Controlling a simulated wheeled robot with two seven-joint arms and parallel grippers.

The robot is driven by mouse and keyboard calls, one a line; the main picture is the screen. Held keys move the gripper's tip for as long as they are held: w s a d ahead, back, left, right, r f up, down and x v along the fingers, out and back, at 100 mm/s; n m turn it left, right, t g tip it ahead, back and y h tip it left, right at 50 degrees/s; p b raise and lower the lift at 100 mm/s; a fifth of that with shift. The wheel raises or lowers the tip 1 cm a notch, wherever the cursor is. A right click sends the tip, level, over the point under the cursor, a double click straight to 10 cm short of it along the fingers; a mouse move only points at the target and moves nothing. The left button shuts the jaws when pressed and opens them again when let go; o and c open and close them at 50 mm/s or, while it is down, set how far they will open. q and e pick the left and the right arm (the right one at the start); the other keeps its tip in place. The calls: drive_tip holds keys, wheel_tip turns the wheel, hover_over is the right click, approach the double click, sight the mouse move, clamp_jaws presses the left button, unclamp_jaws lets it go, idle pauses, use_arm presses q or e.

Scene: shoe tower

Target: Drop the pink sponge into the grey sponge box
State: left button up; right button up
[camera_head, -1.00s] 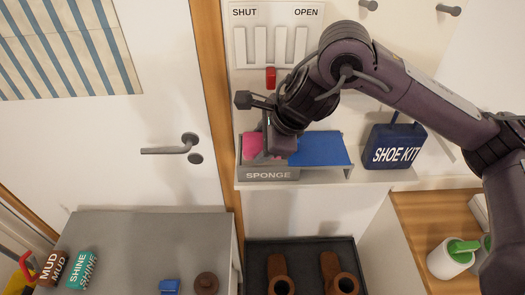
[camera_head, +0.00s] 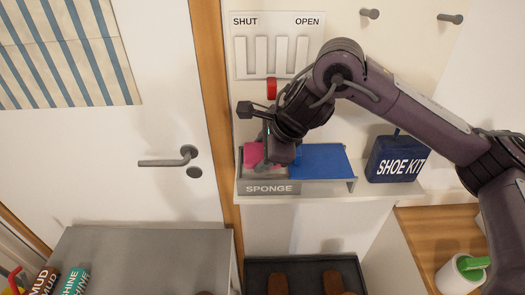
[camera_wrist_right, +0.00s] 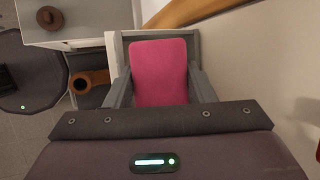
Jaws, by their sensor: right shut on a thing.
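The pink sponge (camera_head: 253,154) is held in my right gripper (camera_head: 264,157), at the grey sponge box (camera_head: 269,188) labelled SPONGE on the shelf. In the right wrist view the pink sponge (camera_wrist_right: 159,70) lies between the two grey fingers of my right gripper (camera_wrist_right: 160,85), which is shut on it. The box's grey rim shows around and beyond the sponge there. My gripper hides part of the box opening, and I cannot tell whether the sponge touches the box floor. My left gripper is not in view.
A blue pad (camera_head: 319,161) on a grey stand is right beside the box. A blue SHOE KIT bag (camera_head: 398,160) stands farther right on the shelf. A panel (camera_head: 276,45) marked SHUT and OPEN, with a red piece (camera_head: 271,89) below, is on the wall behind.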

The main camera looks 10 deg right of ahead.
idle(0.3)
drive_tip(key=o, duration=1)
drive_tip(key=shift+c, duration=0.2)
drive_tip(key=v, duration=0.7)
drive_tip(key=shift+s+d+r, duration=0.15)
drive_tip(key=shift+s+r, duration=0.05)
drive_tip(key=shift+r, duration=0.15)
